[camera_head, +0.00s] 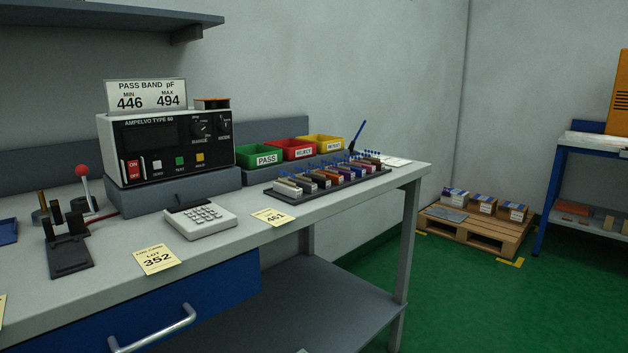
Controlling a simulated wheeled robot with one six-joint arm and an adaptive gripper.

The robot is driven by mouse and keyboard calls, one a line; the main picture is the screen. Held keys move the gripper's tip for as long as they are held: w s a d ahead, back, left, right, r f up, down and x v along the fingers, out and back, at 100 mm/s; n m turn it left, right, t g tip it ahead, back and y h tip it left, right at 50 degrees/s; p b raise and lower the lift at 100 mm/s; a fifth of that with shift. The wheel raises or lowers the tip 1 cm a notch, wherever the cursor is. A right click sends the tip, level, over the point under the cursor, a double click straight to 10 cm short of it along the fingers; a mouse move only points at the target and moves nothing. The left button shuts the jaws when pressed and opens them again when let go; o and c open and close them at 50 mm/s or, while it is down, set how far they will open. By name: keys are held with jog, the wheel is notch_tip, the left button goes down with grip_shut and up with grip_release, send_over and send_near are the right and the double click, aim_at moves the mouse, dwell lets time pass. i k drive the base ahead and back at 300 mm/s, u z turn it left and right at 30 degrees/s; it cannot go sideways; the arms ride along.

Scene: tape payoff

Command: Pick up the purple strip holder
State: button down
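A dark rack (340,186) lies on the workbench, right of centre, with several small strip holders standing in a row along it. The nearest holder (287,188) is pale; the others look brown, orange and dark, with thin blue-tipped pieces standing up from them. My gripper is not in view.
Green, red and yellow bins (298,149) stand behind the rack. Green floor (440,300) is open to the right, before a pallet (480,232).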

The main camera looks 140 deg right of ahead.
aim_at(348, 175)
jog(key=i, duration=0.1)
jog(key=z, duration=5.25)
jog(key=i, duration=0.5)
jog(key=z, duration=0.35)
jog(key=k, duration=0.45)
jog(key=z, duration=0.4)
jog(key=i, duration=0.85)
jog(key=u, duration=1)
